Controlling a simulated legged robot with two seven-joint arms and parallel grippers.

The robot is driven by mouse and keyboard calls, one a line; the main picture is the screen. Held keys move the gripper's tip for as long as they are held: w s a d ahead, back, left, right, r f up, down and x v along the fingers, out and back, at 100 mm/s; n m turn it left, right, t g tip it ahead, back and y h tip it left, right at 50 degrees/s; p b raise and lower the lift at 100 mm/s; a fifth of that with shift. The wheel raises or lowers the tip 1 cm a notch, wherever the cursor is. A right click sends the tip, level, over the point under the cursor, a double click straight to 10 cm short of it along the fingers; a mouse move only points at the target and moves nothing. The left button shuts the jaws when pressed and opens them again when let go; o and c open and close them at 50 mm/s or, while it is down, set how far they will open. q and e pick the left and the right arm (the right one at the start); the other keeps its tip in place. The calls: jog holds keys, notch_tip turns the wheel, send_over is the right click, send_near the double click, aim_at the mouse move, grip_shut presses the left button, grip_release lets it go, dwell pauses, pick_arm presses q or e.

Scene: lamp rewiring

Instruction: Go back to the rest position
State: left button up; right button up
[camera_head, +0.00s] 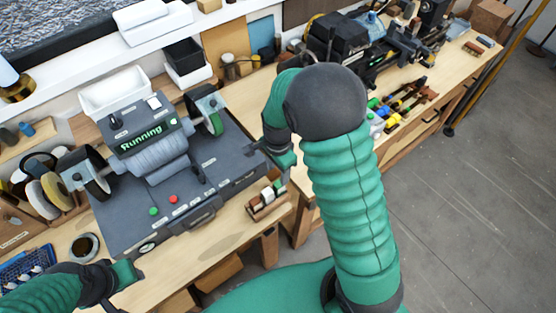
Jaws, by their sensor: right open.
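My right gripper (256,146) is at the end of the green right arm, which bends over the middle of the view. It is open and appears empty, over or beside the right edge of a grey machine (234,174); I cannot tell whether it touches it. The machine has a lit green "Running" sign and green and red buttons on its front. My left gripper (128,284) is at the lower left, in front of the machine near the bench's front edge. Its fingers are too small and dark to tell open from shut.
The wooden bench (248,92) runs from lower left to upper right. A small wooden rack (267,201) stands right of the machine. A white bin (115,93), a black bin (184,56) and a blue basket (27,270) are nearby. Grey floor (460,190) is clear at right.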

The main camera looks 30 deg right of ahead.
notch_tip(320, 180, up, 7)
pick_arm(q)
jog(key=s+b+x, duration=0.2)
jog(key=b+x, duration=0.6)
jog(key=shift+f, duration=0.5)
pick_arm(e)
jog(key=s+a+f+n+t, duration=0.2)
jog(key=s+a+f+n, duration=0.5)
jog(key=n, duration=1)
notch_tip(320, 180, down, 2)
jog(key=shift+s+f+t, duration=0.2)
jog(key=shift+s+t, duration=0.1)
jog(key=shift+s, duration=0.8)
pick_arm(q)
jog(key=shift+w+d, duration=0.1)
pick_arm(e)
jog(key=shift+w, duration=0.1)
pick_arm(q)
jog(key=shift+c, duration=0.5)
